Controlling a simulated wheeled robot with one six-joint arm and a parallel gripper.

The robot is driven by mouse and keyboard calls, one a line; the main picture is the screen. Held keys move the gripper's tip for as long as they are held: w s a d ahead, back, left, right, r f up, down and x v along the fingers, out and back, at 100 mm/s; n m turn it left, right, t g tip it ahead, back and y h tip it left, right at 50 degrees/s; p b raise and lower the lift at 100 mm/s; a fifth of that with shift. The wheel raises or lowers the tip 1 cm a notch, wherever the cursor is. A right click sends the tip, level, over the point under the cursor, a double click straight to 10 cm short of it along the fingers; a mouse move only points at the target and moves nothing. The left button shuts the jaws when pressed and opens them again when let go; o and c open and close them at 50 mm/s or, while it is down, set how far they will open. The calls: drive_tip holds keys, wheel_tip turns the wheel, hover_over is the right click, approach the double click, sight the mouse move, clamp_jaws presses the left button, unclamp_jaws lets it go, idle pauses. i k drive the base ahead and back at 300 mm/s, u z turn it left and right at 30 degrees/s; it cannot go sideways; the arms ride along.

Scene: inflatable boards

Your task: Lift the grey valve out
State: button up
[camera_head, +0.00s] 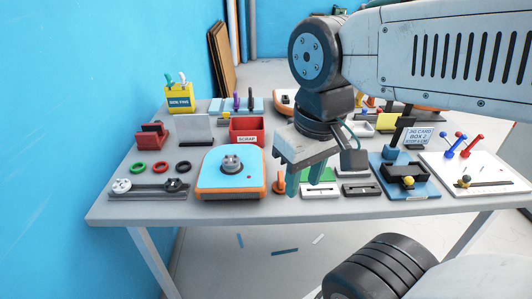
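The grey valve (231,163) sits in the light-blue top of an inflatable board (207,178) with orange edges, left of the middle of the table. It looks seated in the board's face, with dark spots on its top. My gripper (303,181) hangs to the right of this board, apart from the valve, with its teal fingers pointing down. The fingers overlap the objects behind them, so their gap is unclear. I see nothing clearly held.
A red scrap bin (247,140) stands behind the board. Red, green and black rings (160,167) and a grey fixture (150,192) lie to its left. An orange piece (279,181) stands between board and gripper. Blue (415,187) and white stations fill the right side.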

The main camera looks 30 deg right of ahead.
sight(229, 161)
drive_tip(key=z, duration=0.6)
drive_tip(key=k, duration=1.05)
drive_tip(key=u, duration=0.65)
drive_tip(key=i, duration=1.35)
drive_tip(key=z, duration=0.5)
